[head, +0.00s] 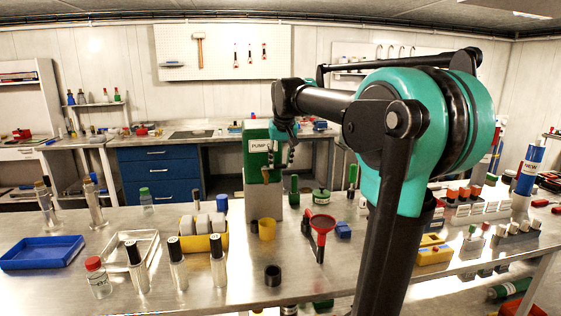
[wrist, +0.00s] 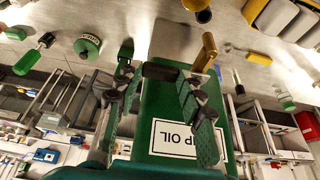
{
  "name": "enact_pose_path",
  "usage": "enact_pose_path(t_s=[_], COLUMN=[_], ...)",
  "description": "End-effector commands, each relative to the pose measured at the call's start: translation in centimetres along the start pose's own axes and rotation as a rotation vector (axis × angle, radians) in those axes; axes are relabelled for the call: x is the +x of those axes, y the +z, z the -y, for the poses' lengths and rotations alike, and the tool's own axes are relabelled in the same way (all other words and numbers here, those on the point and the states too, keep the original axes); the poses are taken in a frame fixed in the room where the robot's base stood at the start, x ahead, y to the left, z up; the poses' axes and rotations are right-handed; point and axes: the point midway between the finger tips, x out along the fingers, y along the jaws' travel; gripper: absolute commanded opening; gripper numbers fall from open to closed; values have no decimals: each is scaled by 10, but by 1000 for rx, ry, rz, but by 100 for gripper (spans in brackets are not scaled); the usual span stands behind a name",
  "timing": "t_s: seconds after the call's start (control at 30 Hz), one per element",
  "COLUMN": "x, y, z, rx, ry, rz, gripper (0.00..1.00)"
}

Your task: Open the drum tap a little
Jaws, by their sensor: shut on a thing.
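The green drum (head: 257,150) with a white pump oil label stands on a metal block on the bench; it also fills the middle of the wrist view (wrist: 150,125). Its brass tap (head: 266,175) sticks out of its front, and shows in the wrist view (wrist: 204,52) beside the right finger. My gripper (head: 281,154) is at the drum's front, just above the brass part. In the wrist view my gripper (wrist: 160,80) has a finger on each side of a dark bar, which looks like the tap handle (wrist: 160,71). The exact contact is partly hidden.
A yellow bin (head: 205,243) of light containers and several capped cylinders stand to the left. Some bare bench lies in front.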

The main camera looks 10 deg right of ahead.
Motion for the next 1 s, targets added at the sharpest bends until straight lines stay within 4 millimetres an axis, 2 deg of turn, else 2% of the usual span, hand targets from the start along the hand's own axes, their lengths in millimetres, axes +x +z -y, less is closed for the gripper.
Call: enact_pose_path(t_s=[0.03, 0.13, 0.37, 0.8, 1.0], x=[0, 0, 0, -5, -5], y=[0, 0, 1, 13, 14], z=[0, 0, 0, 6, 6], rx=[0, 0, 12, 252, 277], ry=[0, 0, 4, 104, 114], rz=[0, 0, 1, 1, 1], gripper=[12, 0, 0, 0, 0])
